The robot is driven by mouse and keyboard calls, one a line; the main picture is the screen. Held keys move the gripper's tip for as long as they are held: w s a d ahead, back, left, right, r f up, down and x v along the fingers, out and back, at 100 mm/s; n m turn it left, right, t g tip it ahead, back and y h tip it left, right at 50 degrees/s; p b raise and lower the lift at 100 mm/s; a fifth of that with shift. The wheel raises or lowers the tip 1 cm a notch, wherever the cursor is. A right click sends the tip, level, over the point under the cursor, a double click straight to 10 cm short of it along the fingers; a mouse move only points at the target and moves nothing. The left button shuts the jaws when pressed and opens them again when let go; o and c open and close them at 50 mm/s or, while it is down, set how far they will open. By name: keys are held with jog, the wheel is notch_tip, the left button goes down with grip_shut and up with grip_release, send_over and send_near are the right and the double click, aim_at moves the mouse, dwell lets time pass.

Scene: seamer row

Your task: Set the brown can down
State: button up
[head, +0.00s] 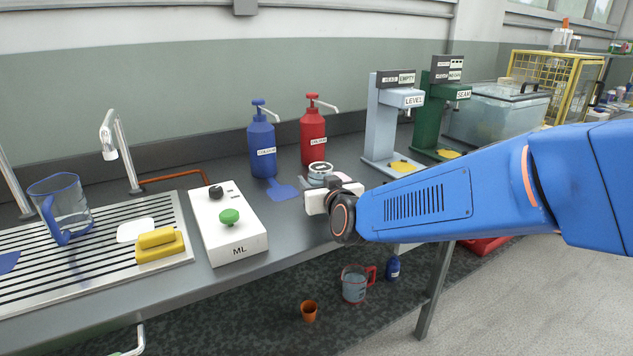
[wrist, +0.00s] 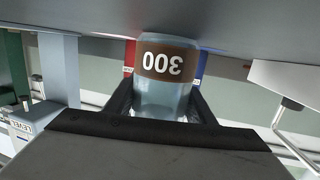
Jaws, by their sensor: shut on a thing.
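The brown can (wrist: 167,75) has a brown band marked 300 and a clear bluish body. It appears upside down in the wrist view, between the two dark fingers of my gripper (wrist: 163,100), which is shut on it. Its banded end is against or very near the grey counter; I cannot tell whether it touches. In the head view my gripper (head: 326,190) is low over the counter (head: 215,182), in front of the red pump bottle (head: 313,135). A small round pale top shows just beyond it, partly hidden by the gripper.
A blue pump bottle (head: 262,146) stands left of the red one, by a blue patch (head: 283,191). The ML box (head: 236,248) is left of my gripper. The LEVEL stand (head: 384,125) and green SEAM stand (head: 437,115) are behind my arm.

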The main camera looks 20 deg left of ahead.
jog(key=o, duration=1.4)
jog(key=shift+f, duration=0.1)
jog(key=v, duration=1.2)
jog(key=shift+d, duration=0.1)
